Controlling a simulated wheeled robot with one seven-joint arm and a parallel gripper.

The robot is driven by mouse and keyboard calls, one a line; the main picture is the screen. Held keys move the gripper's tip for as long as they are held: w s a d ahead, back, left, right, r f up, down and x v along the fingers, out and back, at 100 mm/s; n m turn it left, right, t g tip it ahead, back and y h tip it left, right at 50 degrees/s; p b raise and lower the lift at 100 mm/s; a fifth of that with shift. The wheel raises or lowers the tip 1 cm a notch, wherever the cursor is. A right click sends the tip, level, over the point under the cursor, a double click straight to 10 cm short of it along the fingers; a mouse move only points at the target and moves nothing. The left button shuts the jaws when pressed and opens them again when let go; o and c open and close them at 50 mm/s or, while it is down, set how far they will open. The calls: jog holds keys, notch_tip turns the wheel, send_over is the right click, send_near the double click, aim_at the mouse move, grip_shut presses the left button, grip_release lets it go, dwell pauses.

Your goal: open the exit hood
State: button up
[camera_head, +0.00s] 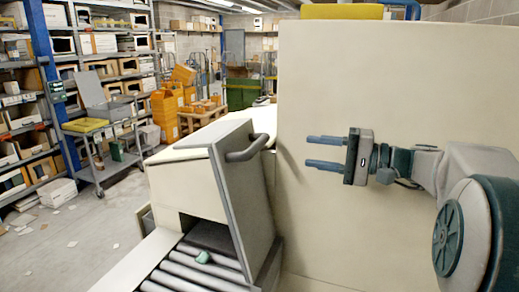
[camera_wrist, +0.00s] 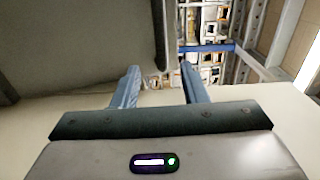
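I cannot tell how far the hood is open. My gripper (camera_head: 310,151) is to the right of the handle, apart from it, with its two blue fingers pointing left. The fingers are spread with nothing between them, as the wrist view (camera_wrist: 160,85) also shows. A grey surface fills that view's upper left; I cannot tell what it is.
A roller conveyor (camera_head: 190,272) with a small green item (camera_head: 203,257) runs out below the hood. A large cream cabinet wall (camera_head: 400,70) stands behind my arm. Shelving racks (camera_head: 30,130) and a grey cart (camera_head: 105,135) stand at left, with open floor (camera_head: 75,235) before them.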

aim_at(263, 145)
jog(key=p+x, duration=0.3)
jog(key=x, duration=1)
jog(key=shift+w+a+p, duration=0.15)
jog(key=shift+a+p, duration=0.15)
jog(key=shift+a, duration=0.05)
grip_shut()
